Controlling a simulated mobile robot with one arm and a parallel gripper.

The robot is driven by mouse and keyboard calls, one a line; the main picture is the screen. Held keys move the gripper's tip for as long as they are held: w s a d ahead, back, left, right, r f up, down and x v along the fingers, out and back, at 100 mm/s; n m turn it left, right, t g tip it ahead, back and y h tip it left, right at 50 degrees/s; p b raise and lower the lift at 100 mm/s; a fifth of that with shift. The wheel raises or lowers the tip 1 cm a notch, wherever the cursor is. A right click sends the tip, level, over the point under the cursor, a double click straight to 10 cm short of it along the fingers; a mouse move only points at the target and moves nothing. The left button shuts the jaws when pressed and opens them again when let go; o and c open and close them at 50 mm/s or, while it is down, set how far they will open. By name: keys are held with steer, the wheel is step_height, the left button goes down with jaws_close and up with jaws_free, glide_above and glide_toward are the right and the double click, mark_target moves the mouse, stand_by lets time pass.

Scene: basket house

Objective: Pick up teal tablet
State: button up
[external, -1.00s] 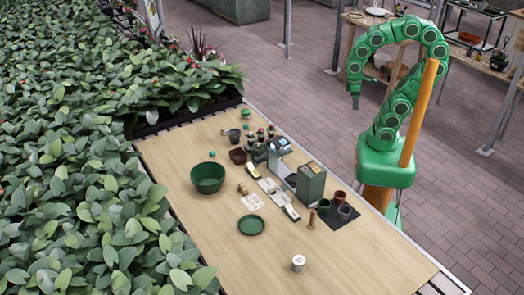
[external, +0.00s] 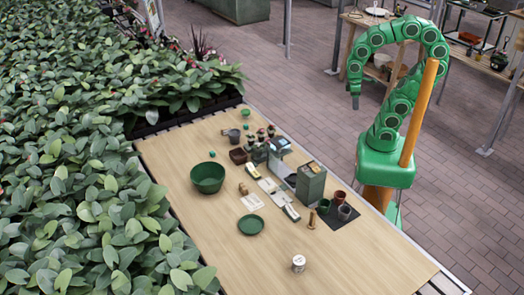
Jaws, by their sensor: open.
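I cannot clearly pick out a teal tablet. A small device with a pale bluish face (external: 281,145) stands among the items at the table's back right, but it is too small to identify. A small teal round object (external: 212,153) lies behind the green bowl. My gripper (external: 355,103) hangs pointing down at the right, beyond the table's right edge and well apart from everything on it. It is open and appears empty; its fingers are very small in the picture.
The wooden table (external: 345,265) holds a green bowl (external: 207,178), a green plate (external: 251,225), a tall green box (external: 311,185), several small pots and a white tin (external: 298,263). Dense leafy plants (external: 80,180) border its left side. The table's front is mostly clear.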

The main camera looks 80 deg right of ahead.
steer(key=w+d+f+m+t, duration=0.1)
steer(key=w+d+f+m, duration=0.15)
steer(key=w, duration=1.05)
steer(key=w+d+f+m, duration=0.1)
steer(key=w+d+f, duration=0.25)
steer(key=w, duration=1.05)
steer(key=w+d+f+m, duration=0.1)
steer(key=w+d+f, duration=0.1)
steer(key=w+f, duration=0.3)
steer(key=w+d+f, duration=0.3)
steer(key=w+f, duration=0.2)
steer(key=w, duration=0.1)
steer(key=w+d+f+m, duration=0.1)
steer(key=w+d+f, duration=0.2)
steer(key=w+f, duration=0.2)
steer(key=shift+w+d+f+m+t, duration=0.25)
steer(key=shift+w+f+m+t, duration=0.15)
steer(key=shift+f, duration=0.1)
steer(key=shift+w+d+f, duration=0.15)
steer(key=shift+w+f, duration=0.15)
steer(key=shift+f, duration=0.15)
steer(key=shift+w+a+f, duration=0.1)
steer(key=shift+a+f, duration=0.05)
steer(key=shift+f, duration=1.8)
steer(key=shift+w+a+f, duration=0.1)
steer(key=shift+f, duration=1.8)
jaws_close()
